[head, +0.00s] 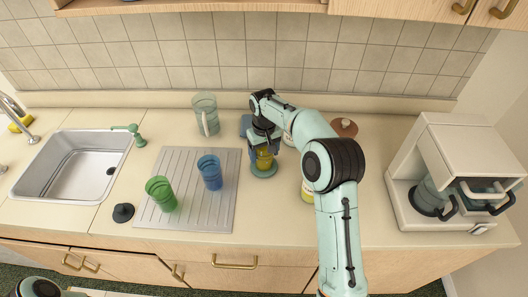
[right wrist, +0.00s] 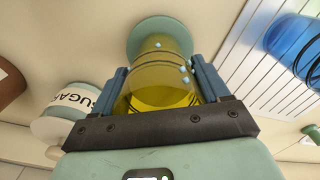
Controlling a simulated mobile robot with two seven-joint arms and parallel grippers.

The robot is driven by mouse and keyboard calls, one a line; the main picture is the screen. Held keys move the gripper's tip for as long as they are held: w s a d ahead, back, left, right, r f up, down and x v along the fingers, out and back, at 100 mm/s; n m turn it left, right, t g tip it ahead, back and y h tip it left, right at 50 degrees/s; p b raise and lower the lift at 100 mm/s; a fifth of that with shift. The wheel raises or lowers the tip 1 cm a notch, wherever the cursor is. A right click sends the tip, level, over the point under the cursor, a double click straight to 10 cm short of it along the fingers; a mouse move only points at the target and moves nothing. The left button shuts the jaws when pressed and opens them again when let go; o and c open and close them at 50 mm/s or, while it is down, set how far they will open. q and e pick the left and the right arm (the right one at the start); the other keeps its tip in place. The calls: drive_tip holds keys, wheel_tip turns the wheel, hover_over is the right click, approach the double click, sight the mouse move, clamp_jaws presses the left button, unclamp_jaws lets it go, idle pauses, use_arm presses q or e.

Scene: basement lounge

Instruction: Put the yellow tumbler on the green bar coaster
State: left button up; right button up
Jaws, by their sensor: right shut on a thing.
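The yellow tumbler (head: 265,160) stands in the jaws of my right gripper (head: 262,152), which is shut on it. In the right wrist view the tumbler (right wrist: 160,82) sits between the two blue fingers of the gripper (right wrist: 163,92). The green bar coaster (head: 263,172) is directly below the tumbler on the counter. The coaster also shows past the tumbler's base in the right wrist view (right wrist: 150,27). The tumbler looks upright over the coaster; I cannot tell whether its base touches it. My left gripper is not in view.
A ribbed drainboard (head: 222,210) left of the coaster holds a blue tumbler (head: 210,172) and a green tumbler (head: 161,194). A clear pitcher (head: 204,115) stands behind. A sugar canister (right wrist: 68,118) is near my gripper. A coffee machine (head: 450,175) stands right, a sink (head: 72,165) left.

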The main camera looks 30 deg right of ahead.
drive_tip(key=shift+f, duration=0.1)
drive_tip(key=o, duration=1.3)
drive_tip(key=shift+o, duration=0.2)
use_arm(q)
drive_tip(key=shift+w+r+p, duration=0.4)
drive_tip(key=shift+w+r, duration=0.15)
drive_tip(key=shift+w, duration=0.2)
use_arm(e)
wheel_tip(320, 180, up, 12)
